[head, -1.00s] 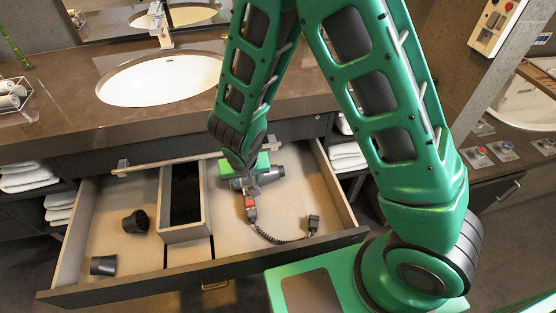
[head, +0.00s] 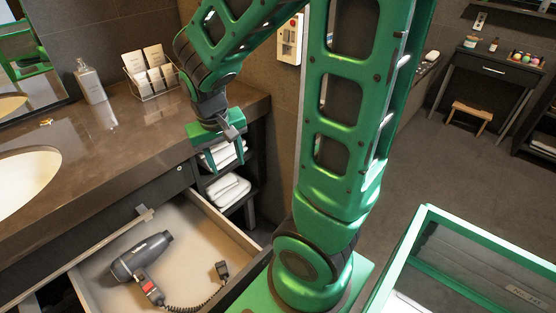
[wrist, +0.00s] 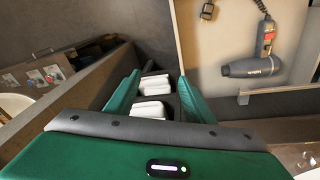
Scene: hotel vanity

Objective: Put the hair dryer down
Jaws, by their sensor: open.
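The grey hair dryer (head: 140,256) lies on its side in the open drawer (head: 232,228) below the counter. Its handle has a red switch, and a coiled black cord runs to a plug in the drawer. It also shows in the wrist view (wrist: 252,67), at the upper right, apart from my fingers. My gripper (head: 222,163) is open and empty, beyond the drawer's right wall in the head view, in front of the shelves of towels. Both fingers show in the wrist view (wrist: 158,100), with nothing between them.
Folded white towels (head: 228,190) sit on shelves right of the drawer. The counter (head: 130,145) holds a bottle (head: 90,82) and a wire rack of packets (head: 150,75).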

